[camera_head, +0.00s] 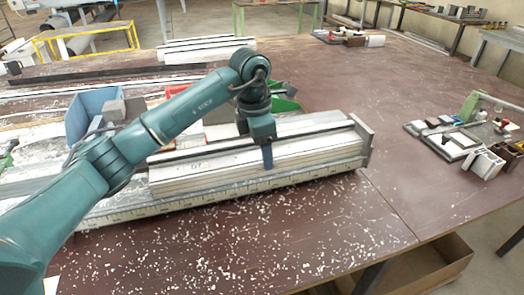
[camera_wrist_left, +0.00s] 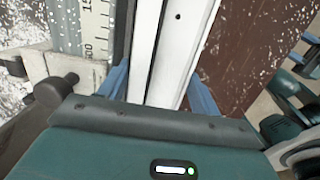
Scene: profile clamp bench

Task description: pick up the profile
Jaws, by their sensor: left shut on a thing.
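The profile (camera_head: 210,177) is a long white bar with thin reddish lines along its side, lying lengthwise on the clamp bench (camera_head: 125,213). My left gripper (camera_head: 267,157) comes down on it right of its middle, with one blue finger showing against its near side. In the left wrist view the white profile (camera_wrist_left: 172,45) runs between the two blue fingers of the left gripper (camera_wrist_left: 162,88), which is shut on it. The profile still appears to lie on the bench; I cannot see a gap under it. My right gripper is not in view.
A grey end plate (camera_head: 362,140) stands at the profile's right end. A blue box (camera_head: 88,112) is behind my left arm. More white profiles (camera_head: 205,48) lie at the back. White chips litter the brown table (camera_head: 330,235); small parts and a green clamp (camera_head: 468,107) are at right.

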